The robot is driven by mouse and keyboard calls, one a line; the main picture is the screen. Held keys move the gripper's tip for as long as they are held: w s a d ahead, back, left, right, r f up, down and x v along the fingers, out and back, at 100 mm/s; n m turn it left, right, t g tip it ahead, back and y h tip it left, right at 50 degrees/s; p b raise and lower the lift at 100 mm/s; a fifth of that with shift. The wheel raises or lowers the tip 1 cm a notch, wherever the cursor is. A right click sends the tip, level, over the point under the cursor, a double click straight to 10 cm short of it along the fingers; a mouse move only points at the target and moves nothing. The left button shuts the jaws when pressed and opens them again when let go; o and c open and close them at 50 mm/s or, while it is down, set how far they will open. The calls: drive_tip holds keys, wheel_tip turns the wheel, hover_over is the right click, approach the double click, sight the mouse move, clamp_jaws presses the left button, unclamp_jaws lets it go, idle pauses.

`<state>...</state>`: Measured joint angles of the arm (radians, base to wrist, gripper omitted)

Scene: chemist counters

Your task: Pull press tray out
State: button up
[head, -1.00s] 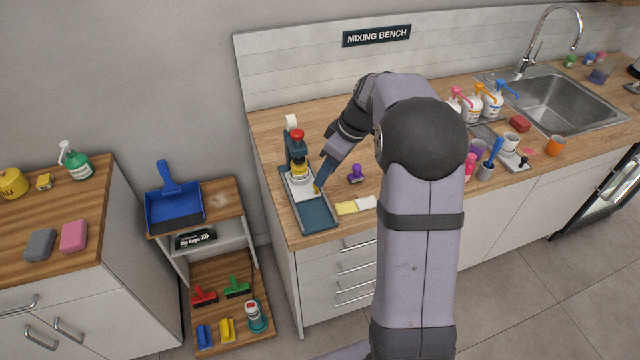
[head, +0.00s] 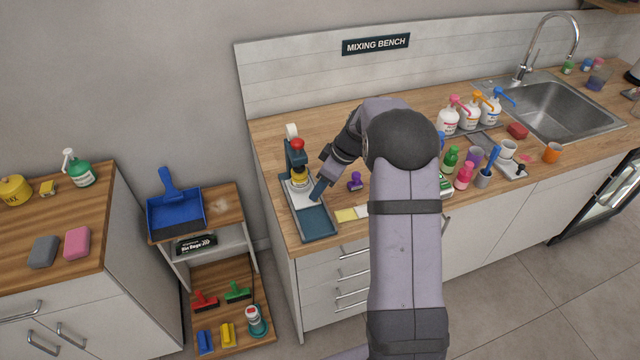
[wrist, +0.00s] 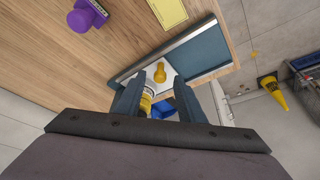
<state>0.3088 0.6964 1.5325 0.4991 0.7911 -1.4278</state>
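The press (head: 296,160) stands at the left end of the mixing bench, with a red knob on top and a yellow collar below. Its pale press tray (head: 299,198) lies on the dark teal base (head: 317,224), whose front part is bare. In the wrist view the tray (wrist: 169,82) shows with a yellow knob (wrist: 160,72) on it. My gripper (head: 314,198) is low over the tray's right side, hiding the knob in the head view. In the wrist view my gripper (wrist: 158,92) is open, with its fingers apart and the knob ahead between them, not touched.
A purple stamp (head: 355,181) and yellow and white pads (head: 346,214) lie right of the press. Several pump bottles (head: 470,112) and cups stand farther right, near the sink (head: 565,100). The bench's left edge is close to the press.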

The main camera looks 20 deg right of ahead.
drive_tip(key=shift+w+a+f, duration=0.1)
drive_tip(key=shift+a+f, duration=0.05)
drive_tip(key=shift+f, duration=0.3)
clamp_jaws()
